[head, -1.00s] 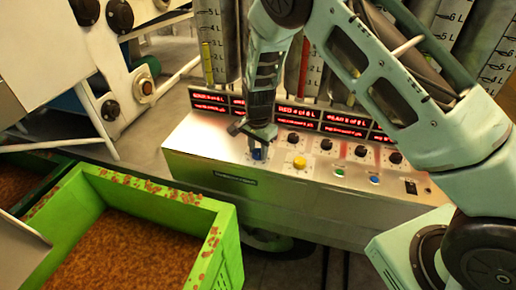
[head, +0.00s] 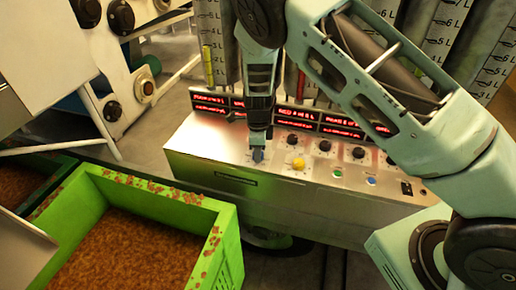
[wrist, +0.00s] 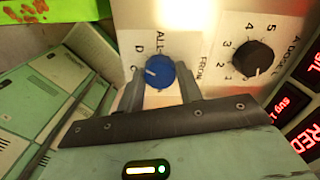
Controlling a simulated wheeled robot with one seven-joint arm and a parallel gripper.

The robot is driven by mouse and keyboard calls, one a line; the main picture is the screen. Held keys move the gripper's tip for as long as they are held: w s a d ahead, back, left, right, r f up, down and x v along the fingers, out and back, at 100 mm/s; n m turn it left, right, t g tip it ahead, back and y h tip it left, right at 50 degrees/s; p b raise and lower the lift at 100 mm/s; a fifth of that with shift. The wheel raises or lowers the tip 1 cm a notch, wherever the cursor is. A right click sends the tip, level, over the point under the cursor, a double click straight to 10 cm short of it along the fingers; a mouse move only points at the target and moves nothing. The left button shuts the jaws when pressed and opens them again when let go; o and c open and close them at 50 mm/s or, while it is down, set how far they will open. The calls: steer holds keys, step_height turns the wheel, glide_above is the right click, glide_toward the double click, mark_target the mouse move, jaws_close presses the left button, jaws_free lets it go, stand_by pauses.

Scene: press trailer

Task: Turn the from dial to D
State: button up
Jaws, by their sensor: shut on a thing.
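The blue from dial (wrist: 159,75) sits on the metal control panel (head: 215,150), between the fingers of my gripper (wrist: 160,80) in the wrist view. One finger is on each side of it, and my gripper is shut on it. The dial's white mark points left in the wrist view, below the printed D (wrist: 139,49) and near a letter partly hidden by the left finger. ALL is printed above the dial and FROM to its right. In the head view my gripper (head: 258,146) points down onto the dial (head: 258,156).
A black numbered dial (wrist: 252,58) is beside the from dial in the wrist view. A yellow knob (head: 298,164), more black knobs and small buttons are to the right in the head view. Red displays (head: 300,114) run behind. A green crate (head: 228,245) stands at the front left.

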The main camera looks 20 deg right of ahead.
steer(key=shift+r+m+p, duration=0.1)
steer(key=shift+m+p, duration=0.25)
steer(key=shift+m, duration=0.85)
steer(key=o, duration=1)
step_height(320, 180, up, 17)
steer(key=b, duration=0.3)
steer(key=shift+r, duration=0.15)
